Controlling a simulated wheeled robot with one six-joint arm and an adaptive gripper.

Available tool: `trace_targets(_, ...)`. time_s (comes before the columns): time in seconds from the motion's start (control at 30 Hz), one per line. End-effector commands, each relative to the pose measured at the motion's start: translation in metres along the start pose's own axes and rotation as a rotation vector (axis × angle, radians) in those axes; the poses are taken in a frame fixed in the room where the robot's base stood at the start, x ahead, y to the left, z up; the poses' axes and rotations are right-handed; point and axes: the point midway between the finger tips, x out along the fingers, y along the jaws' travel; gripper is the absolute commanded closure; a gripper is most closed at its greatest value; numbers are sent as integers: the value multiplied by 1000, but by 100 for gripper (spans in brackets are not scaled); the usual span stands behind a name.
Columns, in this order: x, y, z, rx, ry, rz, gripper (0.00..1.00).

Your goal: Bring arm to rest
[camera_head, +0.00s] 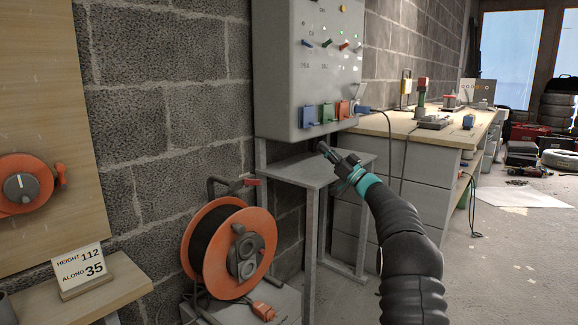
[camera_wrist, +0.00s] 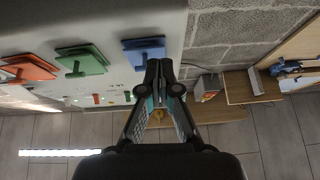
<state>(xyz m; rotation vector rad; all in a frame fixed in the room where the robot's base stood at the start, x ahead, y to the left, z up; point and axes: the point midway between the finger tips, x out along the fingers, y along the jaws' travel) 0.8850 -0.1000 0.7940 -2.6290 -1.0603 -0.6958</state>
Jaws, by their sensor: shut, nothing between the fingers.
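My arm reaches in from the bottom right of the head view, in a black sleeve with a teal band near the wrist. My gripper (camera_head: 323,148) is at its end, just below the lower edge of the grey socket panel (camera_head: 275,75) and above a small grey stand (camera_head: 300,174). In the wrist view the two dark fingers (camera_wrist: 164,72) meet at their tips, with nothing between them. A blue socket cover (camera_wrist: 144,52), a green one (camera_wrist: 82,60) and a red one (camera_wrist: 28,68) show left of the fingers. They look apart from the fingers.
An orange cable reel (camera_head: 205,250) stands left of the stand. A sign (camera_head: 80,270) sits on a wooden shelf at lower left. A wooden-topped workbench (camera_head: 400,124) runs along the wall behind my arm. A blue plug (camera_head: 361,108) with a cable hangs at the panel.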

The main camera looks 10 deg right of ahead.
Motion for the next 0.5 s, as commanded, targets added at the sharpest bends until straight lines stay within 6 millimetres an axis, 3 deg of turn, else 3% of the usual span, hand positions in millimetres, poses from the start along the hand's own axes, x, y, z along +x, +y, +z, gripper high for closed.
trace_targets(0.1,22,-42,-13,75,-116,-45,100)
trace_targets(0.23,33,-95,-18,178,-286,-77,100)
trace_targets(0.37,33,-149,-21,270,-457,-86,100)
trace_targets(0.5,20,-206,-25,350,-639,-69,100)
